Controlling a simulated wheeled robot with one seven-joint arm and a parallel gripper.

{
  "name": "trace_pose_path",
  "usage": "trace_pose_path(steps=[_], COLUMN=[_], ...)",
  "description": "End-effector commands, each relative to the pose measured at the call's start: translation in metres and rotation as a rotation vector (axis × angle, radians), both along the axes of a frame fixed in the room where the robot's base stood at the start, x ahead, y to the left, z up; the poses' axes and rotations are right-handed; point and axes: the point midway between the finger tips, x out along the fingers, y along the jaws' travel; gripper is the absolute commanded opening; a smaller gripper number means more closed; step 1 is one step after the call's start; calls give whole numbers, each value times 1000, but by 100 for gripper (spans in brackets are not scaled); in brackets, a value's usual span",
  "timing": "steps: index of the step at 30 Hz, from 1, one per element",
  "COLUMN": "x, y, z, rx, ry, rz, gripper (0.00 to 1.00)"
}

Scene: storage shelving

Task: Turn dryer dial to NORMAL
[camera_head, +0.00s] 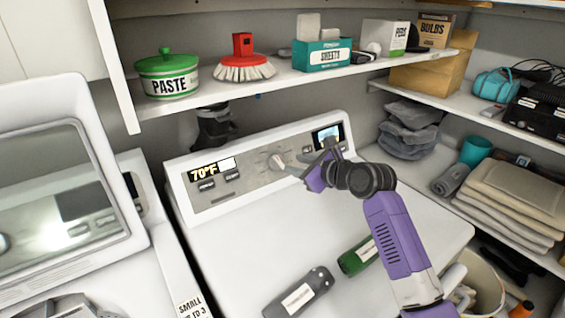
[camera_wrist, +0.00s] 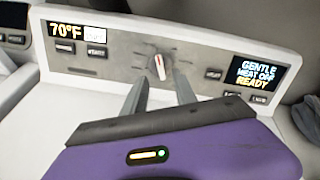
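The dryer dial (camera_head: 277,162) is a round knob in the middle of the control panel on the white dryer (camera_head: 240,235). In the wrist view the dial (camera_wrist: 160,67) shows a pale pointer with a red mark, standing nearly upright. The panel display (camera_wrist: 262,78) at right reads GENTLE, a blurred line, and READY. My gripper (camera_wrist: 163,82) is open, its two grey fingers reaching toward the dial from below, one to each side. Whether they touch it I cannot tell. In the head view my gripper (camera_head: 298,170) is at the panel, just right of the dial.
A shelf (camera_head: 220,98) with several items hangs above the panel. A washer with a raised lid (camera_head: 52,190) stands at left. Shelves with folded towels (camera_head: 515,190) stand at right.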

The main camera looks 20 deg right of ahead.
Motion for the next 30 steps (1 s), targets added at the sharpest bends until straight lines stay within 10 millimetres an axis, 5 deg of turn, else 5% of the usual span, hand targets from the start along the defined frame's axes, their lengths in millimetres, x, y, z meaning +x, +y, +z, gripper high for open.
trace_pose_path(steps=[18,30], x=[60,67], y=[23,25], z=[-25,-27], rx=[1,1], ry=[2,-1], rz=[1,0], gripper=[34,34])
